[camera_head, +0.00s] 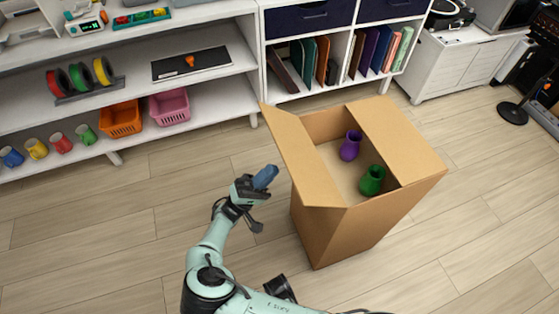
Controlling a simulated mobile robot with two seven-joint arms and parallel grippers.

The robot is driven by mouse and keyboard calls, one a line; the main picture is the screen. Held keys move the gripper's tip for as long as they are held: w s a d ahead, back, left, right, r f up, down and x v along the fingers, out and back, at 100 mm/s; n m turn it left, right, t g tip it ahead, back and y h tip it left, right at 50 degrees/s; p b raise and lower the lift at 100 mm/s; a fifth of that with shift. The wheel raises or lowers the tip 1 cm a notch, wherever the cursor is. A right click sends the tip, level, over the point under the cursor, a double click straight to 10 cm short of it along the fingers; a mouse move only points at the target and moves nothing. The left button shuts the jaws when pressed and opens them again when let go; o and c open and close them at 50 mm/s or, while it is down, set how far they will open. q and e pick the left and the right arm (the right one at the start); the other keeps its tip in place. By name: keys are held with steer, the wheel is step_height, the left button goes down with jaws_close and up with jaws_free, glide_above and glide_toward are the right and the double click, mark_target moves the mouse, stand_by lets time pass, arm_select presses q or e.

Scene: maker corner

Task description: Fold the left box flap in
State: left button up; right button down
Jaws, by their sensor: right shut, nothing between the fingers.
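An open cardboard box (335,226) stands on the floor right of centre. Its left flap (298,158) stands up from the left edge and leans outward. Its right flap (398,137) lies inward over the right part of the opening. A purple vase (350,146) and a green vase (372,181) show inside the box, between the flaps. My right gripper (266,177) is shut and empty, to the left of the left flap, with a small gap between them in the picture. My left gripper is not in view.
White shelves (215,58) line the back, with an orange basket (121,118), a pink basket (170,107), mugs and spools. A white cabinet (455,66) stands at back right. The wooden floor (110,225) left of the box is clear.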

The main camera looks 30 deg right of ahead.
mark_target(287, 155)
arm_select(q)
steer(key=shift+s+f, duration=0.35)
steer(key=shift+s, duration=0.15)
arm_select(e)
steer(key=shift+x, duration=2.25)
